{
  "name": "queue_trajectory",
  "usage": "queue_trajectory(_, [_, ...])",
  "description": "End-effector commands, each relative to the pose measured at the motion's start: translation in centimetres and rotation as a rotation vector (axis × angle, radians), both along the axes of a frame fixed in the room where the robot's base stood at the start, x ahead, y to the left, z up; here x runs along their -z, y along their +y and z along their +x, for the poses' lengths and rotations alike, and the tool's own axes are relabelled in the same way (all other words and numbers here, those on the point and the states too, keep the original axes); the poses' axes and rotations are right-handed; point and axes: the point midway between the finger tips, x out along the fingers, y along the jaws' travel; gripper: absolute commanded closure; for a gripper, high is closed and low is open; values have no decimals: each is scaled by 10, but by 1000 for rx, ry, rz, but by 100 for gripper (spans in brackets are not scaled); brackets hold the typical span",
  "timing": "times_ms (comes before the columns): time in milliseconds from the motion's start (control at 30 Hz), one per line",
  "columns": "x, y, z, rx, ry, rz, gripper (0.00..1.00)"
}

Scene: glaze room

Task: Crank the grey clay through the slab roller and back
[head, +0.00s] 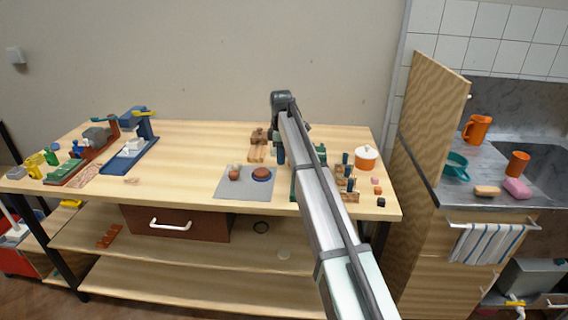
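A blue bench device (122,160) with a yellow handle and a pale flat piece on its bed stands on the left of the table. I cannot tell for sure which of these is the slab roller, or whether the grey block is the clay. A green device (294,183) shows partly behind my arm. My arm reaches up across the right part of the table. My gripper is hidden behind the arm, so its fingers and anything in them do not show.
A grey mat (230,190) with small brown pieces lies mid-table. A wooden tool (257,153) is behind it. An orange pot with a white lid (366,158) and small tools stand right of my arm. Small coloured items crowd the left end. A wooden panel (433,130) rises at right.

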Motion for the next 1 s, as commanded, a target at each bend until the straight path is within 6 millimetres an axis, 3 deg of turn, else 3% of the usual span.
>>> queue_trajectory(567, [4,0,-8,0,0,0,66])
queue_trajectory(1000, [18,0,-23,0,0,0,66])
